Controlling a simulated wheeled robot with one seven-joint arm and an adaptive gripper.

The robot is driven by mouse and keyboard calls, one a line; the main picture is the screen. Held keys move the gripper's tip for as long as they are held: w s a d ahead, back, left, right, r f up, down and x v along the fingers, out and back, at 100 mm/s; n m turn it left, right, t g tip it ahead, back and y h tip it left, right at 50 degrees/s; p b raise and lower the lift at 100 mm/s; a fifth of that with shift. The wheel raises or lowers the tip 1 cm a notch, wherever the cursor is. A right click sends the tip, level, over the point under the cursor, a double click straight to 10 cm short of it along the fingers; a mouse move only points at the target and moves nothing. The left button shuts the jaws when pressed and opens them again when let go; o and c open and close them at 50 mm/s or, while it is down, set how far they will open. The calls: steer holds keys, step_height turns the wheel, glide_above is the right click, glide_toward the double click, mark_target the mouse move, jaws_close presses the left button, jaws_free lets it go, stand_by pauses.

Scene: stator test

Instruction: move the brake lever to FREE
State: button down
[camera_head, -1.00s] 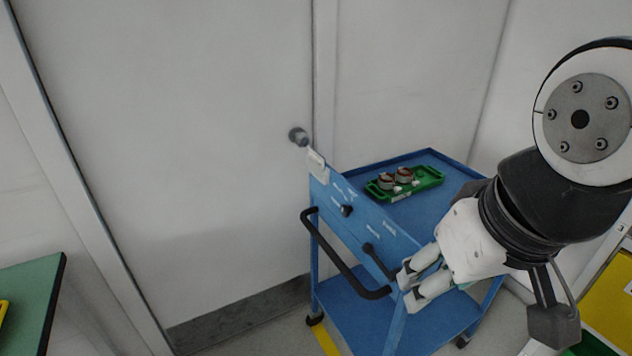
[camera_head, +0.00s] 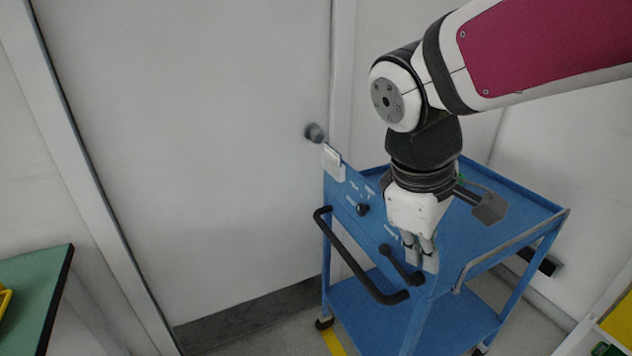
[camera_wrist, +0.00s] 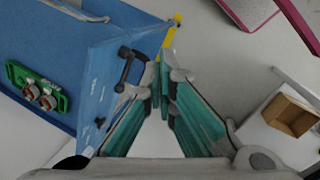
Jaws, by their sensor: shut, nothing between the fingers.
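The brake lever (camera_head: 400,263) is a short black lever with a round knob, on the blue sloping panel (camera_head: 345,195) at the cart's handle end. It also shows in the wrist view (camera_wrist: 126,68), left of my fingertips. My gripper (camera_head: 421,264) points down beside the lever's lower right end, its fingers together and empty. Whether the fingertips touch the lever or panel, I cannot tell. In the wrist view my gripper (camera_wrist: 163,90) shows its teal finger pads closed. The panel's small white labels are too small to read.
A black push handle (camera_head: 345,255) runs along the panel's left. A second black knob (camera_head: 363,210) sits higher on the panel. A green tray with copper-coloured parts (camera_wrist: 38,92) lies on the cart top, mostly hidden by my arm in the head view. A door (camera_head: 190,150) stands behind.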

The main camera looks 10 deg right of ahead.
steer(key=w+a+f+n+h+b, duration=0.2)
steer(key=w+a+f+n+h, duration=0.1)
steer(key=w+f+n, duration=0.4)
steer(key=w+a+f+n+h+b, duration=0.3)
steer(key=w+a+f+n, duration=0.2)
steer(key=w+f, duration=0.5)
steer(key=shift+a+f+n, duration=0.2)
steer(key=shift+f+n, duration=0.65)
steer(key=shift+n, duration=0.35)
steer(key=shift+d, duration=0.1)
steer(key=b+x, duration=0.1)
steer(key=x, duration=0.8)
steer(key=shift+d+f+b, duration=0.2)
steer(key=shift+d+b, duration=0.1)
steer(key=r, duration=0.1)
steer(key=w+d+r, duration=0.1)
steer(key=shift+d+r, duration=0.1)
steer(key=shift+r, duration=0.25)
steer(key=shift+w+d+r, duration=0.1)
steer(key=shift+d+r, duration=0.05)
steer(key=shift+r, duration=0.25)
steer(key=shift+r+t, duration=0.3)
